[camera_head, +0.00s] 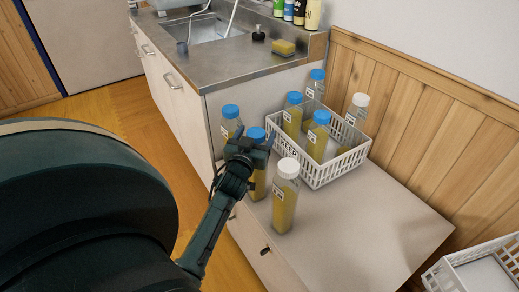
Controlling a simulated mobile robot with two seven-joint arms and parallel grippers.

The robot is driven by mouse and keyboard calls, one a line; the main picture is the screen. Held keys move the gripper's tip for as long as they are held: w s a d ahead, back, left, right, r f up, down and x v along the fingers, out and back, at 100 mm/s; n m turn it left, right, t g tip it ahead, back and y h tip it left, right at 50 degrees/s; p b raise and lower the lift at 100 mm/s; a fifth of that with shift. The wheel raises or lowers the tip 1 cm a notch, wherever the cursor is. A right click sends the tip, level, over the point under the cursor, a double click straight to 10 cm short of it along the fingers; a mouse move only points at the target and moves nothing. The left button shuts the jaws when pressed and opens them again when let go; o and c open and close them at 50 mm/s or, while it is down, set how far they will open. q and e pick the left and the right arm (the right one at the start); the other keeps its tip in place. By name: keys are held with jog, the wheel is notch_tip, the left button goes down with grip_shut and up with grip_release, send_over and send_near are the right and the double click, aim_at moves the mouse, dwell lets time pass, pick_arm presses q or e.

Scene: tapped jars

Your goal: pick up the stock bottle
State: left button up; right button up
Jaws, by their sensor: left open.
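Several clear bottles with yellow liquid stand on the low grey counter and in a white basket; I cannot tell by label which is the stock bottle. A white-capped bottle (285,200) stands upright at the front of the counter. A blue-capped bottle (258,184) stands just behind my left gripper (250,146), which partly hides it. Another blue-capped bottle (230,122) stands to its left. My left gripper is open, its fingers close to the middle bottle's blue cap; I cannot tell if they touch. My right gripper is not in view.
The white basket (316,176) holds blue-capped bottles (292,120); another white-capped bottle (357,110) is at its back right. A second white basket (452,274) is at lower right. A steel sink counter (225,62) with a sponge (284,47) rises behind. The counter's front right is clear.

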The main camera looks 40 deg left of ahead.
pick_arm(q)
jog(key=shift+w+a, duration=0.1)
jog(key=shift+w, duration=0.25)
jog(key=shift+s, duration=0.15)
grip_shut()
dwell(0.4)
jog(key=shift+r, duration=0.2)
